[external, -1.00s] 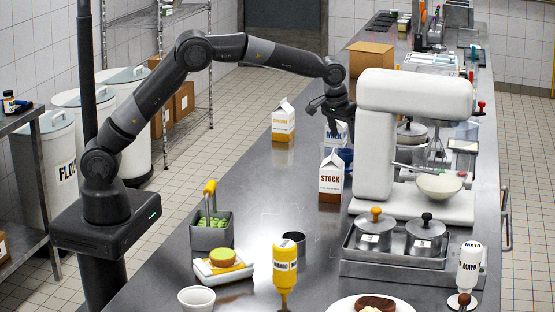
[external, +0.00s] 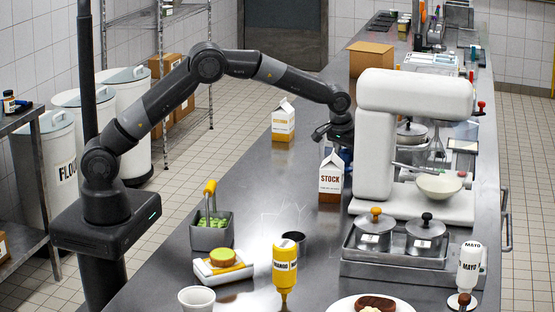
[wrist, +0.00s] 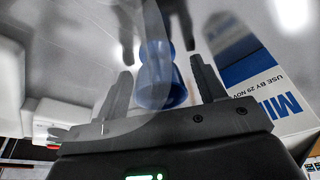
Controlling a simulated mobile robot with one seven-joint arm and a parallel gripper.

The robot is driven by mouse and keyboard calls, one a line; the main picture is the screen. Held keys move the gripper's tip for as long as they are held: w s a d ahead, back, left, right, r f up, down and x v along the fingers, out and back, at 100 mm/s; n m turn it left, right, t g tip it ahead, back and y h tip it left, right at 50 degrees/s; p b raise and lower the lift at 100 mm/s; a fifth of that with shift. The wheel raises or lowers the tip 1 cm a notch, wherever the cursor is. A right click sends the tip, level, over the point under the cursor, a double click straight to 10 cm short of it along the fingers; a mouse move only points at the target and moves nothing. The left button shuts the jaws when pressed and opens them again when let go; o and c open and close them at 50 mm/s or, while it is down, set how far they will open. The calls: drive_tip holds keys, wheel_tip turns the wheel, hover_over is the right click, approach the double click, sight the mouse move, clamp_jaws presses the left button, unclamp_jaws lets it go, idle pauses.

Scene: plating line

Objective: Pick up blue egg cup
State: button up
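The blue egg cup (wrist: 160,88) shows in the wrist view, between the two fingers of my gripper (wrist: 160,85). There is a gap between the cup and each finger, and my gripper is open. A translucent grey shape partly overlaps the cup. In the external view my gripper (external: 332,134) is low over the counter, just behind the stock carton. A bit of blue (external: 346,154) shows beside that carton there; most of the cup is hidden.
The stock carton (external: 330,178) stands just in front of my gripper. The milk carton (wrist: 272,100) is close beside the right finger in the wrist view. A white stand mixer (external: 377,140) stands to the right. Another carton (external: 283,123) stands to the left.

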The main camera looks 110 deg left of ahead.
drive_tip(key=c, duration=0.9)
drive_tip(key=shift+r, duration=0.1)
drive_tip(key=shift+c, duration=0.2)
